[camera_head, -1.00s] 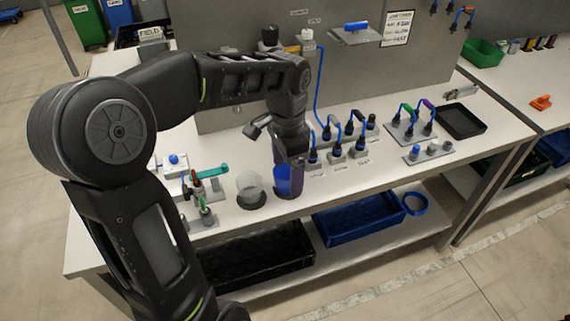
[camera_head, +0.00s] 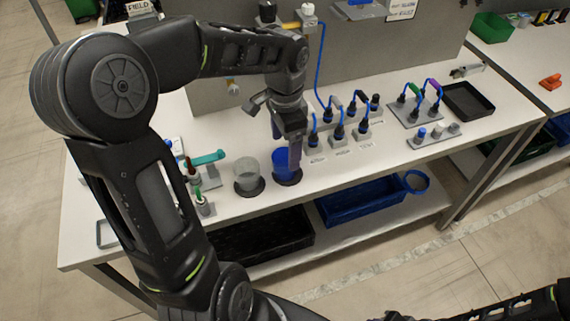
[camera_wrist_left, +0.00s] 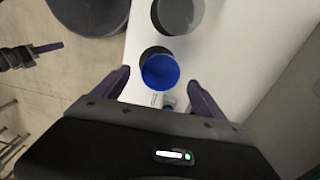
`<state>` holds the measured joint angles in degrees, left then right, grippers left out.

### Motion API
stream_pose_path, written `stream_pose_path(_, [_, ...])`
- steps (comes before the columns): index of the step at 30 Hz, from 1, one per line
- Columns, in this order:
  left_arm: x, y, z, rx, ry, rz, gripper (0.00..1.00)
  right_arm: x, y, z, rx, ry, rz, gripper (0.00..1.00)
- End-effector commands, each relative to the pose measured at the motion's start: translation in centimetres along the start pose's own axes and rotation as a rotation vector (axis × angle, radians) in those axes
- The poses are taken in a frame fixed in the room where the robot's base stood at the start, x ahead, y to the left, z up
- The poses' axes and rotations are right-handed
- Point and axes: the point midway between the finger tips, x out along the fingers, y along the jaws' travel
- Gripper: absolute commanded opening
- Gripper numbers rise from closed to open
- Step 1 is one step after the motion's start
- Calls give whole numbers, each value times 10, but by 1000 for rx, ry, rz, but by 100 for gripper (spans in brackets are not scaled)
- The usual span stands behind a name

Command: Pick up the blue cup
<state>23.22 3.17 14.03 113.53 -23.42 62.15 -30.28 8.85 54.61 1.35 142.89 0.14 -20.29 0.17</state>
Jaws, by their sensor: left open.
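The blue cup (camera_head: 281,166) stands on a dark round coaster (camera_head: 289,181) near the front edge of the white table (camera_head: 225,206). My left gripper (camera_head: 286,146) is open, pointing down at the cup, and one purple finger hides part of its right side. In the left wrist view, the cup (camera_wrist_left: 160,73) shows between the two spread fingers of the gripper (camera_wrist_left: 161,84), with a gap on each side. I cannot tell how far the fingertips are above or beside it. My right gripper is out of view; part of my right arm shows at the bottom right.
A clear grey cup (camera_head: 246,172) stands on a coaster just left of the blue cup. Plugs with blue cables (camera_head: 338,131) stand close behind to the right. A black tray (camera_head: 467,101) lies further right. A blue bin (camera_head: 361,201) is on the lower shelf.

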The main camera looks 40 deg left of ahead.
Motion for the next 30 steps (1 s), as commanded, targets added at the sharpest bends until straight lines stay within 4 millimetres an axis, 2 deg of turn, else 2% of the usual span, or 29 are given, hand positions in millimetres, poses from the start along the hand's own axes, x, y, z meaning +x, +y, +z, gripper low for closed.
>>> stream_pose_path(10, [6,0,0,-1,-1,2,82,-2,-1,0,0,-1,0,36])
stream_pose_path(18, [43,0,1,0,-2,3,82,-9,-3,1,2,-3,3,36])
stream_pose_path(21, [51,0,1,0,0,1,82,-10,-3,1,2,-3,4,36])
stream_pose_path(30, [52,-1,0,0,1,0,82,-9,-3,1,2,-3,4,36])
